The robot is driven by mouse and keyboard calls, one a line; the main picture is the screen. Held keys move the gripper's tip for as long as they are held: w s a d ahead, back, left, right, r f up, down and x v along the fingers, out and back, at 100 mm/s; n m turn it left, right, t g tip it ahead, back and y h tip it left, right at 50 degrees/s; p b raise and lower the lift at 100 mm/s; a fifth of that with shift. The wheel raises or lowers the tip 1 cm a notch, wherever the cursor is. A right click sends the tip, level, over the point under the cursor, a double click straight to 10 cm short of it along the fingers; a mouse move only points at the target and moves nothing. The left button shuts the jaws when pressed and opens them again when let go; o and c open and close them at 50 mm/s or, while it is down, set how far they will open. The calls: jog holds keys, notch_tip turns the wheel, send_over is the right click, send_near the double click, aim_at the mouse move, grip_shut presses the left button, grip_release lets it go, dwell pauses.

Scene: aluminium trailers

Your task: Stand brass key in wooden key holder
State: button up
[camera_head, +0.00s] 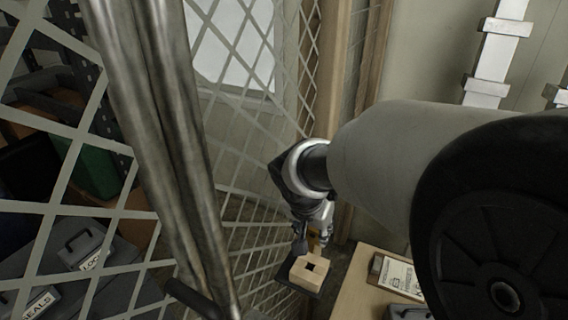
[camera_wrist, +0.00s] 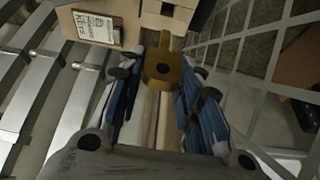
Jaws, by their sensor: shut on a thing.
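The key's narrow shank points away from the gripper, toward the wooden key holder (camera_wrist: 152,20). In the head view the holder (camera_head: 302,277) is a pale wooden block with a dark square hole in its top. My gripper (camera_head: 308,240) is just behind and above the holder there, with a bit of the brass key (camera_head: 315,240) showing. The key appears apart from the hole; the exact gap is hard to tell.
The holder stands on a dark base (camera_head: 285,272). A wooden surface (camera_head: 350,300) with a labelled clipboard (camera_head: 397,275) lies to its right. A wire mesh partition (camera_head: 250,180) stands close on the left, with metal poles (camera_head: 170,130) in front of it.

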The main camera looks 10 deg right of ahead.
jog(key=shift+s, duration=0.2)
jog(key=shift+w, duration=0.1)
jog(key=shift+f+b, duration=0.15)
jog(key=shift+b, duration=0.35)
jog(key=shift+f+b, duration=4.25)
jog(key=shift+b, duration=0.05)
jog(key=o, duration=1.2)
jog(key=shift+o, duration=0.2)
